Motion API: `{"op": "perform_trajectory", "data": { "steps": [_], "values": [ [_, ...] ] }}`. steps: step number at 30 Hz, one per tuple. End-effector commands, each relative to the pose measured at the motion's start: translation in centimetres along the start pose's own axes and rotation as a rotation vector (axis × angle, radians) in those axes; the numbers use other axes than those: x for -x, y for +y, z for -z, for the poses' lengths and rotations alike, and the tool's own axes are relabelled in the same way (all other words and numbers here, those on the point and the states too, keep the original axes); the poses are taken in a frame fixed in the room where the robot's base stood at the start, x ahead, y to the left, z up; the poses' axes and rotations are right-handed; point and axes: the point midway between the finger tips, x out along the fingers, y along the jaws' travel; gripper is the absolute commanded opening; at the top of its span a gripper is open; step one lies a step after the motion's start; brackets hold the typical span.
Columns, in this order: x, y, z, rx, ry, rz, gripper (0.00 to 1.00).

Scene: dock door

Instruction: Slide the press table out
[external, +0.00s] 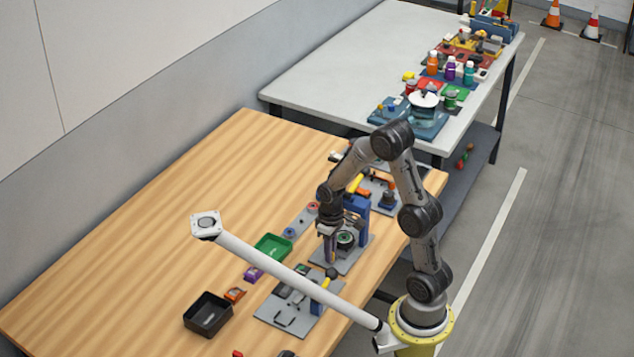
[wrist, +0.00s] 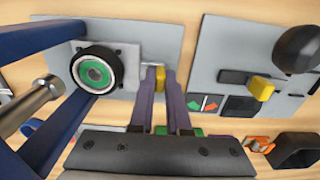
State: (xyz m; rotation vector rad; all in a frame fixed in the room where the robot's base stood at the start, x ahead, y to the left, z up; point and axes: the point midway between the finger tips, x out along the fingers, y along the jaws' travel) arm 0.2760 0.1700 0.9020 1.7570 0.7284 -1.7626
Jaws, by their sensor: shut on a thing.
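The press has a blue frame (external: 356,204) standing on a grey base plate (external: 352,256); blue posts (wrist: 40,38) and a silver ram (wrist: 42,92) show at the left of the wrist view. The press table (wrist: 124,48) is a small grey plate. A black round part with a green ring (wrist: 97,70) sits on it, also visible in the external view (external: 345,238). A yellow handle (wrist: 159,76) is at the table's right side. My gripper (wrist: 160,78) points down with its purple fingers shut on this handle. The fingers hide part of the handle.
Right of the press in the wrist view is a grey panel with a yellow lever (wrist: 268,88), a black knob (wrist: 297,48) and arrow buttons (wrist: 202,103). A green tray (external: 273,246) and a black bin (external: 208,313) stand on the wooden table, whose left side is clear.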

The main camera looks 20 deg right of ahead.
Motion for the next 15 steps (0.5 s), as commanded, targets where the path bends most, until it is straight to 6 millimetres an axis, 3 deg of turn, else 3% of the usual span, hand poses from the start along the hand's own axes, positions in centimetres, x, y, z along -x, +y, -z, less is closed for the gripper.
{"op": "perform_trajectory", "data": {
  "steps": [6,15],
  "values": [
    [0.2,-4.5,0.2,0.007,0.008,-0.001,0.0],
    [0.2,-6.2,0.2,0.0,0.01,0.001,0.0]
  ]
}}
